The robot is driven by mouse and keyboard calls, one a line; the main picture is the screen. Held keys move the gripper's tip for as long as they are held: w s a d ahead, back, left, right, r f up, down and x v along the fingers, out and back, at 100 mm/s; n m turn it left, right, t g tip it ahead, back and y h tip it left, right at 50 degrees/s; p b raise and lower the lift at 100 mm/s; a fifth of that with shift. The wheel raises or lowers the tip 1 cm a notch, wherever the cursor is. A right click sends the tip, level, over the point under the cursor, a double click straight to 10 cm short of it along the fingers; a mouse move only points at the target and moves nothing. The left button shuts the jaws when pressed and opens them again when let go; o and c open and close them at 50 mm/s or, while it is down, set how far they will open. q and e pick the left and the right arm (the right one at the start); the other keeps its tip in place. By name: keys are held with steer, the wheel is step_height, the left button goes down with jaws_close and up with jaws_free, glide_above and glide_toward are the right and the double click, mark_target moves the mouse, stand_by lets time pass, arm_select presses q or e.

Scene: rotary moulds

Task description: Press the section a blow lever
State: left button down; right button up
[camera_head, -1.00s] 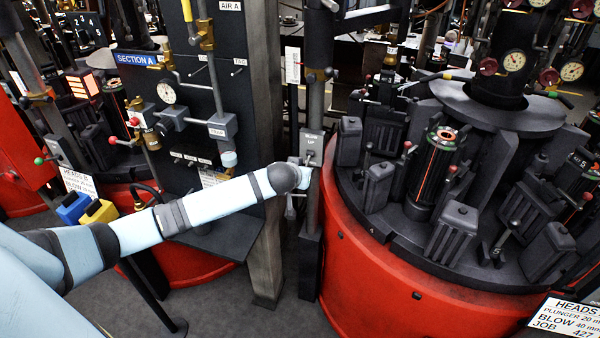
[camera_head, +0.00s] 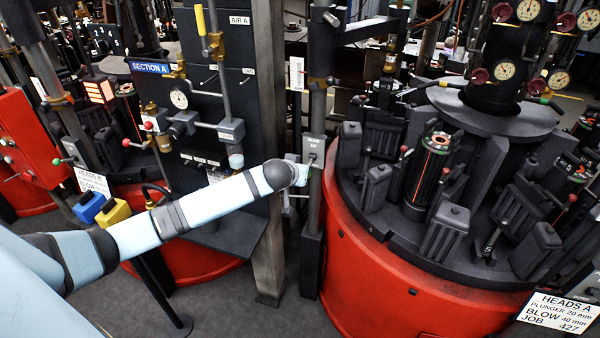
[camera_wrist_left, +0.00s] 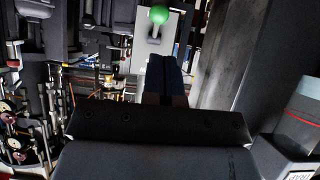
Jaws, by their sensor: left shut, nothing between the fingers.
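In the head view my left arm reaches to a grey lever plate (camera_head: 313,150) on the upright post between the section A panel and the red rotary machine. Small lettering on the plate seems to read "BLOW UP". My wrist covers the lever there. In the left wrist view a green ball knob (camera_wrist_left: 158,14) stands out in front of a pale plate (camera_wrist_left: 146,48). My left gripper (camera_wrist_left: 167,62) is shut and empty, its fingertips just below the knob in the picture. I cannot tell whether they touch the lever. My right gripper is out of view.
The section A panel (camera_head: 212,100) with gauge, valves and pipes stands left of the post. The red rotary machine (camera_head: 375,265) with moulds is close on the right. A grey column (camera_head: 270,240) stands just left of the post.

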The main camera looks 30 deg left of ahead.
arm_select(q)
steer(key=v, duration=0.7)
steer(key=shift+s+f+b, duration=0.15)
steer(key=shift+s+b, duration=0.2)
steer(key=shift+s, duration=0.25)
steer(key=s+d+f+m+h+p, duration=0.2)
steer(key=s+d+f+m+h, duration=0.15)
steer(key=s+d+f, duration=0.7)
steer(key=s+d+f+m+h+p, duration=0.1)
steer(key=s+d+f, duration=0.2)
steer(key=s, duration=0.5)
steer(key=s+d+f+m+h+p, duration=0.1)
steer(key=s+d+f, duration=0.2)
steer(key=s, duration=0.5)
steer(key=shift+s+d+f+p, duration=0.2)
steer(key=shift+d+f+p, duration=0.15)
steer(key=shift+f, duration=0.1)
stand_by(1.0)
